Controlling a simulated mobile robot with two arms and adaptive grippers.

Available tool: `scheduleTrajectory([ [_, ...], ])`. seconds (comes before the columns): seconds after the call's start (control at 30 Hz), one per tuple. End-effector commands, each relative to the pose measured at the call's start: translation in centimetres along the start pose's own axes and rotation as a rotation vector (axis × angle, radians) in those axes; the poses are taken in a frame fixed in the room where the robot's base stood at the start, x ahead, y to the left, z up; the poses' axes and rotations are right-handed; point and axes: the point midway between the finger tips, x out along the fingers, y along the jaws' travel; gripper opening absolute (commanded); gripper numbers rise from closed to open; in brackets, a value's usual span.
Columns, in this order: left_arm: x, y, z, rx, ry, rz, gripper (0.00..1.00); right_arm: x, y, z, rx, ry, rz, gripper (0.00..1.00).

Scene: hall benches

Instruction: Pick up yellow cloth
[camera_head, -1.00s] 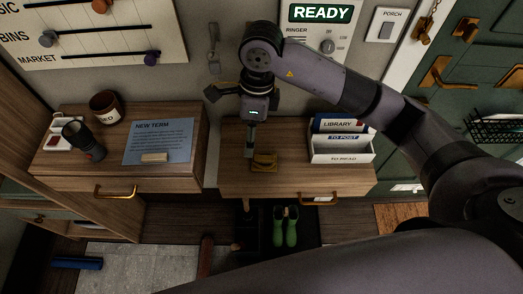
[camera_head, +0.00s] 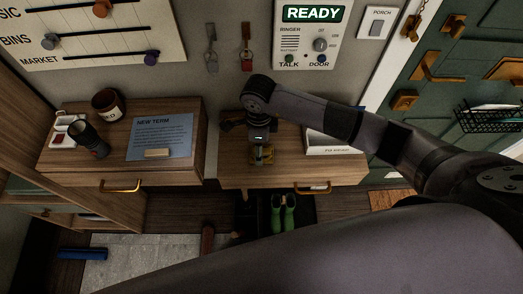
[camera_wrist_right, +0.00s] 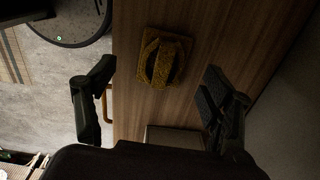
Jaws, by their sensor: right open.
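The yellow cloth (camera_head: 262,156) lies folded on the top of the right-hand wooden cabinet, near its left end. In the right wrist view the cloth (camera_wrist_right: 164,58) is a squarish pad with a raised fold, lying ahead of the fingertips and between their lines. My right gripper (camera_wrist_right: 155,85) is open and empty, its two fingers wide apart. In the head view my right gripper (camera_head: 261,150) is just above the cloth and partly covers it. Whether it touches the cloth cannot be told. My left gripper is not in view.
A white letter holder (camera_head: 333,144) stands right of the cloth, partly behind my arm. Green boots (camera_head: 284,214) stand below. The wall is close behind.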

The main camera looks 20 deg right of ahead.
Motion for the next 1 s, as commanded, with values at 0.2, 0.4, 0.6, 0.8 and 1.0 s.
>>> scheduleTrajectory([
  [0.2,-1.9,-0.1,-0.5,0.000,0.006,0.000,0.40,2.9,-0.4,-0.6,0.003,0.001,0.005,0.75],
  [0.4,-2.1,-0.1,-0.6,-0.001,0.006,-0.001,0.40,4.3,-0.5,-0.6,0.001,-0.001,0.001,0.75],
  [0.6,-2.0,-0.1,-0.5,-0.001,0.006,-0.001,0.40,4.4,-0.5,-0.6,0.001,0.000,0.000,0.74],
  [0.8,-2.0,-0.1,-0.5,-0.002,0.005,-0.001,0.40,4.3,-0.5,-0.6,0.001,0.000,0.000,0.60],
  [1.0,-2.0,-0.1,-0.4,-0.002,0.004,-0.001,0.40,4.3,-0.5,-0.6,0.001,0.000,0.000,0.47],
])
